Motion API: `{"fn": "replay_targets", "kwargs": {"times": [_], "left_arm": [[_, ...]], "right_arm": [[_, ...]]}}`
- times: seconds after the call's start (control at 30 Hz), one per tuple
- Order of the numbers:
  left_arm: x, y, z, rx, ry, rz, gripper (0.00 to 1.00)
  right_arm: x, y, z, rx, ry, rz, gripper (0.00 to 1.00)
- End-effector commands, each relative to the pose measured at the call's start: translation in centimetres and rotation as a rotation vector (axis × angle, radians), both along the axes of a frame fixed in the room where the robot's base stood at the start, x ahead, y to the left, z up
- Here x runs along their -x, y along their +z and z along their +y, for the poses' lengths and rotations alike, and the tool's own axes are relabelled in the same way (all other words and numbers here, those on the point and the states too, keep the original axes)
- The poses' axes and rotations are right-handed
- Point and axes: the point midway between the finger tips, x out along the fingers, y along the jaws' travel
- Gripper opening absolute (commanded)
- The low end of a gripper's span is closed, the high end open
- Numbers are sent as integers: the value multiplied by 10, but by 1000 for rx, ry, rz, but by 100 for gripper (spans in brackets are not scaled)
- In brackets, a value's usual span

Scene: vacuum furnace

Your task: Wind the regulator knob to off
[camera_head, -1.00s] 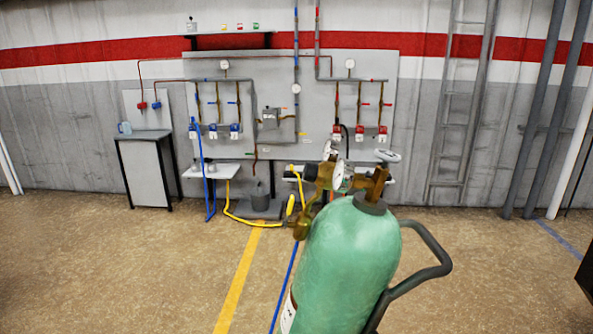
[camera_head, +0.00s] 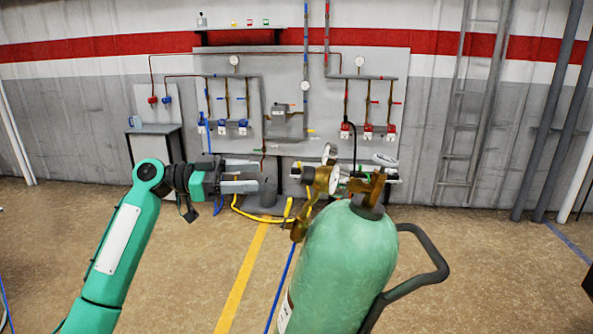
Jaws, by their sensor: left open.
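A green gas cylinder (camera_head: 340,265) stands in the foreground, right of centre. A brass regulator (camera_head: 322,183) with two round gauges is fixed to its valve. My right gripper is not in view.
A pale handwheel (camera_head: 385,160) tops the cylinder valve. A dark trolley handle (camera_head: 430,255) sticks out right of the cylinder. A yellow hose (camera_head: 245,212) runs left from the regulator area. A pipe panel (camera_head: 285,95) covers the back wall. The floor at right is clear.

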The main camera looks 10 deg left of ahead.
Motion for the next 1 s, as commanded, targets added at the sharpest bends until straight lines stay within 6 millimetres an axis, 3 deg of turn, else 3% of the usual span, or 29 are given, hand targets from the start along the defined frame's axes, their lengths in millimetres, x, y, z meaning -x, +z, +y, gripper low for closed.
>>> {"fn": "replay_targets", "kwargs": {"times": [0.03,0.3,0.5,0.93,1.0], "left_arm": [[-2,5,-12,1,-3,2,59],[-14,5,-68,2,-2,4,59],[-21,2,-95,1,2,4,59],[-23,-1,-105,0,2,3,59],[-23,-1,-105,0,2,3,47]], "right_arm": [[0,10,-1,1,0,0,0],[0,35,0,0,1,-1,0],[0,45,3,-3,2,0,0],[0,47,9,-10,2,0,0],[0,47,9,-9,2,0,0]]}}
